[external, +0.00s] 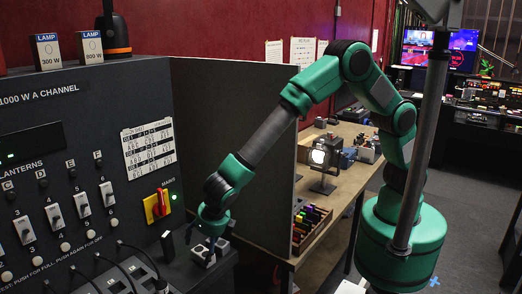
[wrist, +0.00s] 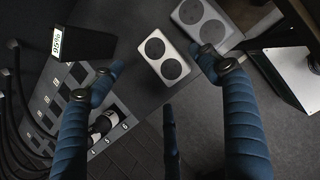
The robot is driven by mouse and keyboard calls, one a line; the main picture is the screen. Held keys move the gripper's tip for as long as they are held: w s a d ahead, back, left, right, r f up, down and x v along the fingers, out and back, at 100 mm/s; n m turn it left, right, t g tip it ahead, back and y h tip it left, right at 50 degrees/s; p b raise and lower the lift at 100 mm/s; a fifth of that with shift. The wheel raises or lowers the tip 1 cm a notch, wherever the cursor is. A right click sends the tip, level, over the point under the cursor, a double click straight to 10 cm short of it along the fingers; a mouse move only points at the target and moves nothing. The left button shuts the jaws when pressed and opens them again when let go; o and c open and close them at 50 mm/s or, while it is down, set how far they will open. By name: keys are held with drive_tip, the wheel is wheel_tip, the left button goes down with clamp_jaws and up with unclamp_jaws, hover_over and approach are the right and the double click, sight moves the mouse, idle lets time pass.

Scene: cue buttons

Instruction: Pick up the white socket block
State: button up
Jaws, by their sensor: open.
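The white socket block (external: 202,255) sits on the dark ledge at the foot of the control panel in the external view. In the wrist view the white socket block (wrist: 163,57) shows two dark round sockets and lies tilted across the picture. My gripper (external: 211,228) is right above the block, pointing down. In the wrist view my gripper (wrist: 158,62) has its blue fingers spread, with the block between and beyond the fingertips. Nothing is held. I cannot tell whether any finger touches the block.
A second, greyer two-socket piece (wrist: 206,20) lies beside the block. A black box with a white label (wrist: 80,42) and a numbered patch strip (wrist: 45,100) with black cables are at left. A grey partition (external: 240,150) stands behind my gripper; a wooden bench (external: 340,190) is beyond.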

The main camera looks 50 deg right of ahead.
sight(201, 253)
drive_tip(key=shift+b+x, duration=0.4)
drive_tip(key=shift+x, duration=2.2)
drive_tip(key=shift+w, duration=0.15)
drive_tip(key=shift+r, duration=0.1)
drive_tip(key=c, duration=1.4)
